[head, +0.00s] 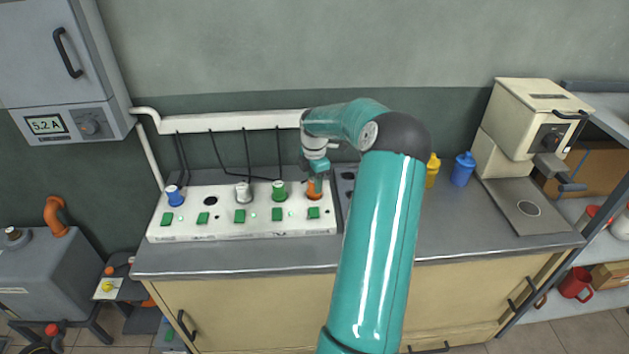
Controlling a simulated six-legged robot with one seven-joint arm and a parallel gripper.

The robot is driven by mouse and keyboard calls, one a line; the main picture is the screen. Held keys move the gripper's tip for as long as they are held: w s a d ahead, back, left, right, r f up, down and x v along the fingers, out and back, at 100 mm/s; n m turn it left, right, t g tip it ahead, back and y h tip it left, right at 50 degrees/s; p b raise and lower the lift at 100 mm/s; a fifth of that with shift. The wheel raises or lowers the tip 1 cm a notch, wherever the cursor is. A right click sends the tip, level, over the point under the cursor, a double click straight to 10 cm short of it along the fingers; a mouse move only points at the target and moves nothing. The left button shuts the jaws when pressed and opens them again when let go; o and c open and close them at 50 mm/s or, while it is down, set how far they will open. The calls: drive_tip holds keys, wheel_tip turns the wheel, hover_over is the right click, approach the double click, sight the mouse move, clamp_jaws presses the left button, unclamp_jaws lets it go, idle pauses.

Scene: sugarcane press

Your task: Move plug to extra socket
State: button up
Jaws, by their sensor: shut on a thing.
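A white socket panel (250,228) lies on the grey counter, with a row of plugs and green switches. A blue plug (174,196), a white-grey plug (243,192) and a green plug (279,191) stand upright in it. My gripper (317,176) points down at the panel's right end, shut on an orange plug (314,190). The plug is at its socket position; I cannot tell whether it is fully seated. A darker panel (348,176) to the right is partly hidden by my arm.
Black cables hang from the white wall conduit (230,122) behind the panel. Yellow (432,170) and blue (463,169) bottles stand right of my arm, beside a cream press machine (530,125). A control box (60,75) hangs at upper left. The counter's front strip is clear.

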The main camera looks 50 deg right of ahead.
drive_tip(key=shift+f, duration=0.45)
drive_tip(key=o, duration=0.7)
drive_tip(key=shift+r, duration=0.1)
drive_tip(key=shift+r, duration=5.4)
